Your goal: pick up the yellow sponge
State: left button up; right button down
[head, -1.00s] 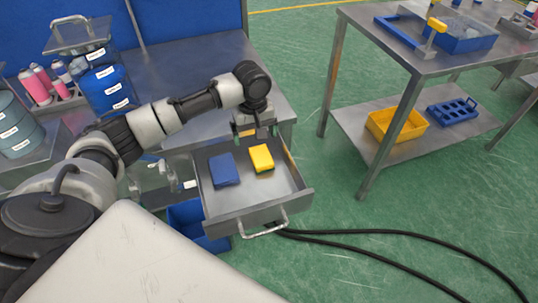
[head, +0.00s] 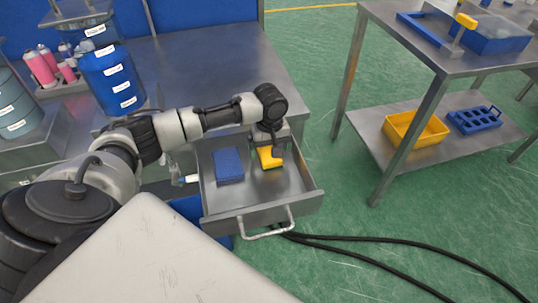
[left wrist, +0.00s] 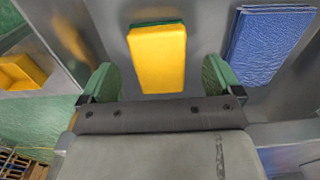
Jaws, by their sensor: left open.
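The yellow sponge (head: 268,159) lies in the open metal drawer (head: 262,210), with a dark green layer along one edge. My left gripper (head: 268,150) is over the drawer, right above the sponge, and partly hides it in the head view. In the left wrist view the sponge (left wrist: 157,58) lies ahead of and between the two green fingertips of my left gripper (left wrist: 160,80). The fingers are spread wide and hold nothing. My right gripper is not in view.
The drawer walls surround both. A blue bin (head: 190,207) sits below the drawer. A shelf table (head: 440,65) stands at right.

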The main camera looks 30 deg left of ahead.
aim_at(270, 155)
pick_arm(q)
notch_tip(270, 155, down, 4)
jog(key=shift+d+r, duration=0.1)
jog(key=shift+r, duration=0.1)
jog(key=c, duration=1)
jog(key=shift+r, duration=0.1)
